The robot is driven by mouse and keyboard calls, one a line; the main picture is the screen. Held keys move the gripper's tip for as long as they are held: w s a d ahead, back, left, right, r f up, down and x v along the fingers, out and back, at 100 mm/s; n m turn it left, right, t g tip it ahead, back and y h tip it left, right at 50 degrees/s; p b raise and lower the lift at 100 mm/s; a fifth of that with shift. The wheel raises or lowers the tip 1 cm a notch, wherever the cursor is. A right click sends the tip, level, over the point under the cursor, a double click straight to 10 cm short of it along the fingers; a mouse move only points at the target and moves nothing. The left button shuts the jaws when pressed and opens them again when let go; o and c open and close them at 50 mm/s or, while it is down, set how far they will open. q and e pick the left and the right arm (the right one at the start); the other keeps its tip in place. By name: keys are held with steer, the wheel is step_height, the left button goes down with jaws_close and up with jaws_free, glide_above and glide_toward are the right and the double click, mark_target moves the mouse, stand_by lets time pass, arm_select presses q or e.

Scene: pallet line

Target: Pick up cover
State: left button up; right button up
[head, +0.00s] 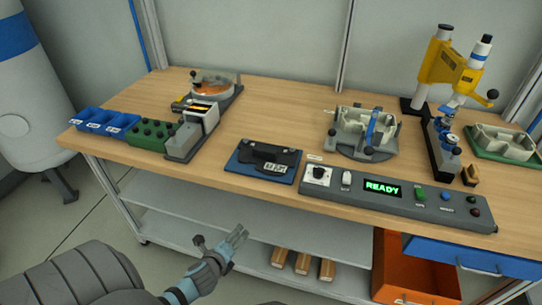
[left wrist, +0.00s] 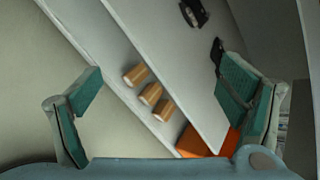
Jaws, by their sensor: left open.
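Two parts could be the cover, and I cannot tell which is meant. A black part with a white label (head: 270,158) lies on a blue tray (head: 243,174) at the table's front edge. A cream shell-like part (head: 503,143) lies in a green tray (head: 532,161) at the far right. My left gripper (head: 224,243) is open and empty, in front of the table and lower left of the blue tray, touching nothing. Its two spread fingers also show in the left wrist view (left wrist: 160,97). My right gripper is not in view.
A fixture (head: 362,152) with a cream housing stands mid-table, behind a control panel reading READY (head: 430,203). A yellow press (head: 447,62) stands behind right. Blue bins (head: 103,122) and a reel device (head: 217,90) are left. An orange bin (head: 398,272) is below.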

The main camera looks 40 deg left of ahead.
arm_select(q)
steer(key=w+r+m+t, duration=0.3)
steer(key=w+r+m, duration=0.25)
steer(key=r, duration=0.55)
steer(key=m+t+y, duration=0.1)
steer(key=m+t, duration=0.2)
steer(key=m, duration=0.3)
glide_toward(264, 152)
steer(key=b+x, duration=0.2)
steer(key=x, duration=0.7)
steer(key=shift+b, duration=0.35)
steer(key=shift+w+a+f, duration=0.1)
steer(key=shift+w+a, duration=0.05)
steer(key=shift+w, duration=0.1)
steer(key=shift+s, duration=0.1)
steer(key=c, duration=1.3)
